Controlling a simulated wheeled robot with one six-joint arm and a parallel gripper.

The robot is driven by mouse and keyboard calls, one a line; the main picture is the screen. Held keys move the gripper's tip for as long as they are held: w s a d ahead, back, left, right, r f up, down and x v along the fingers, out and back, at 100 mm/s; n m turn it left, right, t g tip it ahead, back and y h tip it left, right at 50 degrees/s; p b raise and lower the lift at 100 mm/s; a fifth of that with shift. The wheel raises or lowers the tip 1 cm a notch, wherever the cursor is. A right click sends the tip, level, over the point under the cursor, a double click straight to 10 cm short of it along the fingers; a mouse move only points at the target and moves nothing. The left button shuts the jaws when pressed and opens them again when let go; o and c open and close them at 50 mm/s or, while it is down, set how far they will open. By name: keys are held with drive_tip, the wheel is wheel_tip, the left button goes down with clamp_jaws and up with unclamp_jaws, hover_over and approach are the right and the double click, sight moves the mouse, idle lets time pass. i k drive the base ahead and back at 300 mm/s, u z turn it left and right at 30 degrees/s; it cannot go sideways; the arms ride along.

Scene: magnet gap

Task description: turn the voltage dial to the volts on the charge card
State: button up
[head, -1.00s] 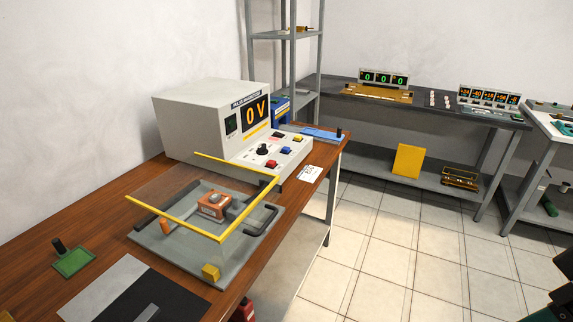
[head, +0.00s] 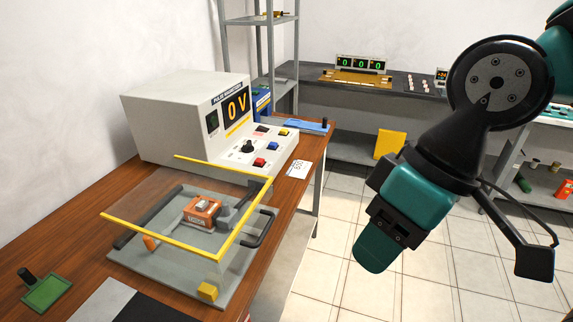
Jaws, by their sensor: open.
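The voltage dial (head: 247,147) is a black knob on the sloping front panel of the pale power unit (head: 165,125). Its display (head: 236,107) reads 0 V in orange. A small white card (head: 299,170), probably the charge card, lies on the wooden bench to the right of the unit; its writing is too small to read. My gripper (head: 377,254) is in the right half of the head view, pointing down and left, open and empty. It is well apart from the dial, and its jaw gap is hidden from this side.
A clear guard with yellow edges (head: 180,238) stands over a grey plate in front of the unit. Red, blue and yellow buttons sit around the dial. A green tray (head: 47,292) lies at left. A dark bench (head: 395,98) stands behind. Open floor lies right of the wooden bench.

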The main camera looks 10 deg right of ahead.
sight(247, 148)
drive_tip(key=u, duration=0.05)
drive_tip(key=i, duration=1.2)
drive_tip(key=u, duration=0.1)
